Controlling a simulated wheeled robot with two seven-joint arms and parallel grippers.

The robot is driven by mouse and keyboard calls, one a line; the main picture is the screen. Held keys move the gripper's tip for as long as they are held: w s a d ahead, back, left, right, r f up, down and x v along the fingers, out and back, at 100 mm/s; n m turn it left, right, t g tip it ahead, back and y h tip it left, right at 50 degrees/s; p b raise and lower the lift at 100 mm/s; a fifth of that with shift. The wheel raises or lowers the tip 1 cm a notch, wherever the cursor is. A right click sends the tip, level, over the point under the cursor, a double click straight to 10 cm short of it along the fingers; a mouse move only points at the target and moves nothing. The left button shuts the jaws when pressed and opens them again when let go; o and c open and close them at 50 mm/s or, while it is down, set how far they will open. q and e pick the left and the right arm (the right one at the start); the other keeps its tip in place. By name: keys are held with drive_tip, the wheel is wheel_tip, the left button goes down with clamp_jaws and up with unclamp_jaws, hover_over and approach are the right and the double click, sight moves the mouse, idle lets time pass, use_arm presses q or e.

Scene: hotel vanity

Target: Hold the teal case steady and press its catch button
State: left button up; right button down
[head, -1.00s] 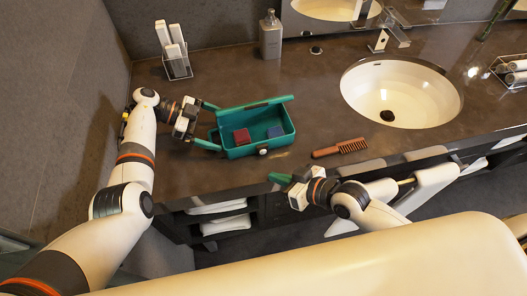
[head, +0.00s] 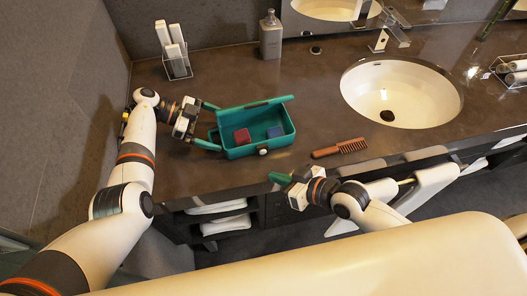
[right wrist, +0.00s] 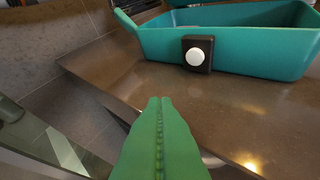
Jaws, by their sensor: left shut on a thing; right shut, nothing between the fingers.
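A red block (head: 242,136) and a blue block (head: 274,132) lie inside. The white catch button (head: 263,152) sits on a dark plate on the front wall; it also shows in the right wrist view (right wrist: 194,56). My left gripper (head: 209,126) is shut on the left end of the case. My right gripper (head: 274,177) is shut and empty at the counter's front edge, in front of the case and apart from it. Its green fingers (right wrist: 161,135) show below the button in the right wrist view.
A brown comb (head: 340,148) lies right of the case. The sink (head: 402,94) is further right. A soap bottle (head: 270,36) and a holder with white rolls (head: 175,55) stand behind. Bare counter lies between my right gripper and the case.

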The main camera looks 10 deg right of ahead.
sight(272, 169)
drive_tip(key=shift+f, duration=0.15)
drive_tip(key=s, duration=0.4)
drive_tip(key=w, duration=0.8)
drive_tip(key=shift+a+r, duration=0.25)
drive_tip(key=shift+a, duration=0.05)
drive_tip(key=shift+w, duration=0.15)
drive_tip(key=shift+w, duration=0.1)
idle(1.6)
drive_tip(key=shift+w+f, duration=0.2)
drive_tip(key=shift+w, duration=0.6)
idle(0.4)
drive_tip(key=shift+s, duration=0.6)
